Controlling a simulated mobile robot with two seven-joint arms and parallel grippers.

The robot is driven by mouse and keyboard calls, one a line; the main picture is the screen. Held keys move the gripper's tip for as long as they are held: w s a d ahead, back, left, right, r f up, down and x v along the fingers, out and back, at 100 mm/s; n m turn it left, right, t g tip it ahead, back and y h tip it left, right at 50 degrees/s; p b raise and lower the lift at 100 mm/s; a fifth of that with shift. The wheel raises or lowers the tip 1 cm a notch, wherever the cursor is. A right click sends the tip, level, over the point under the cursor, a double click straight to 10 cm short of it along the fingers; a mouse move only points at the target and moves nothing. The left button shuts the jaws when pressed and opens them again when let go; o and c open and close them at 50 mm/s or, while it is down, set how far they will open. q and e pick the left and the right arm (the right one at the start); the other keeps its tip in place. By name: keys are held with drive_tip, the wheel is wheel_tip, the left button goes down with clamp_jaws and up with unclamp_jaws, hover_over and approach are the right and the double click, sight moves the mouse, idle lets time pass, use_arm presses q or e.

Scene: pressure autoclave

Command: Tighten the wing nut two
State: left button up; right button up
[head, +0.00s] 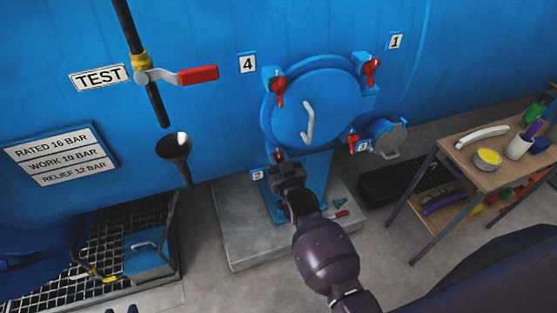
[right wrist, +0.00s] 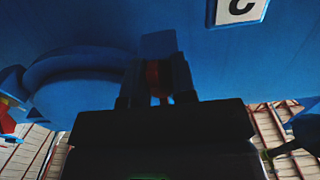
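The round blue autoclave door (head: 315,105) is closed, with red wing nuts around its rim. My right gripper (head: 282,163) is at the lower-left red wing nut (head: 279,155). The number plate (head: 257,175) beside it is too small to read surely. In the right wrist view this red nut (right wrist: 158,78) shows between the two dark fingers (right wrist: 158,92), below a blue lug (right wrist: 159,45). Whether the fingers press on it I cannot tell. Another red wing nut (head: 353,141) is at the lower right. Two dark, separated tips of my left gripper (head: 120,309) show at the bottom edge.
Red wing nuts (head: 279,91) and (head: 372,69) sit at the door's top corners, by plates 4 (head: 247,63) and 1 (head: 396,41). A red-handled test valve (head: 197,75) and black funnel (head: 174,147) are left. A wooden workbench (head: 457,174) with tools stands right.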

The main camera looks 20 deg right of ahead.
drive_tip(key=shift+o, duration=0.6)
drive_tip(key=s, duration=1.1)
drive_tip(key=shift+d, duration=0.15)
drive_tip(key=shift+w+f, duration=0.1)
drive_tip(key=s+d+f+g, duration=0.3)
drive_tip(key=s+d, duration=0.2)
drive_tip(key=s, duration=0.3)
drive_tip(key=s+d+f+g, duration=0.3)
drive_tip(key=s+d+f, duration=0.1)
drive_tip(key=s, duration=0.4)
drive_tip(key=shift+s+d+n+h, duration=0.3)
drive_tip(key=shift+d+n+h, duration=0.1)
drive_tip(key=shift+d, duration=0.3)
